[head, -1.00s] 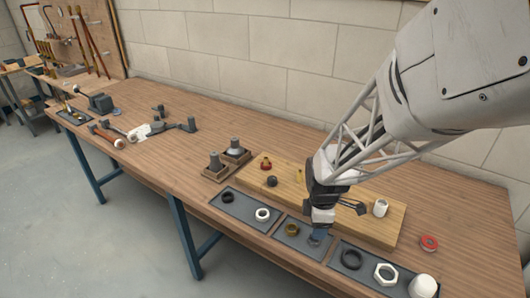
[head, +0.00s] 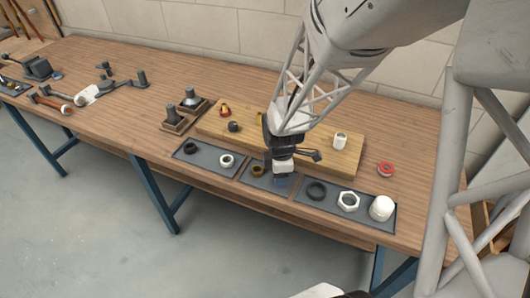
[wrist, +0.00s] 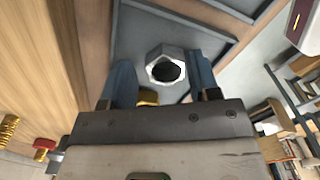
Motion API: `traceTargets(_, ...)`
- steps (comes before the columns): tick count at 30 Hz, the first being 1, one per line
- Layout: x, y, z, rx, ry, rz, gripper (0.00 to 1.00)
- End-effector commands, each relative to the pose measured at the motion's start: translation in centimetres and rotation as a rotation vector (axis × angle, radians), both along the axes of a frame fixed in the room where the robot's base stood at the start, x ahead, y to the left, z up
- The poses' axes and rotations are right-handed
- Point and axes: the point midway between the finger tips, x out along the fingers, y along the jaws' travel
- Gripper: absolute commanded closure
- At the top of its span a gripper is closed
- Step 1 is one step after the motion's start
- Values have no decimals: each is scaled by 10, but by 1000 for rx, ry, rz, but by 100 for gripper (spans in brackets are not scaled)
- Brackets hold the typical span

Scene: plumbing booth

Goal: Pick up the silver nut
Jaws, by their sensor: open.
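The silver nut (wrist: 153,54), a hexagonal ring with a dark hole, lies flat on a grey tray (wrist: 140,30) in the wrist view. My gripper (wrist: 160,66) is open, with one blue finger on each side of the nut. I cannot tell whether either finger touches it. In the head view my gripper (head: 282,181) points down at the middle tray, and it hides the silver nut there. A brass nut (head: 258,170) lies just left of my gripper in the same tray; part of it also shows in the wrist view (wrist: 148,95).
The right tray holds a black ring (head: 316,191), a white hex nut (head: 348,202) and a white cap (head: 382,208). The left tray holds a dark ring (head: 190,149) and a pale ring (head: 226,160). A wooden board (head: 330,163) with small fittings lies behind.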

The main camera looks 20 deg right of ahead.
Motion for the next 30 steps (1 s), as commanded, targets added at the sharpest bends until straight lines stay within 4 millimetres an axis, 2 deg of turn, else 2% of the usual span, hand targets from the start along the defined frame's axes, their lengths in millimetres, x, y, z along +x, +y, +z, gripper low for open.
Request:
traceTargets(4, 0, 0, 0, 0, 0, 0, 44)
traceTargets(12, 0, 0, 0, 0, 0, 0, 85)
traceTargets(23, 0, 0, 2, 0, -1, 0, 86)
traceTargets(30, 0, 0, 18, -1, -2, 0, 86)
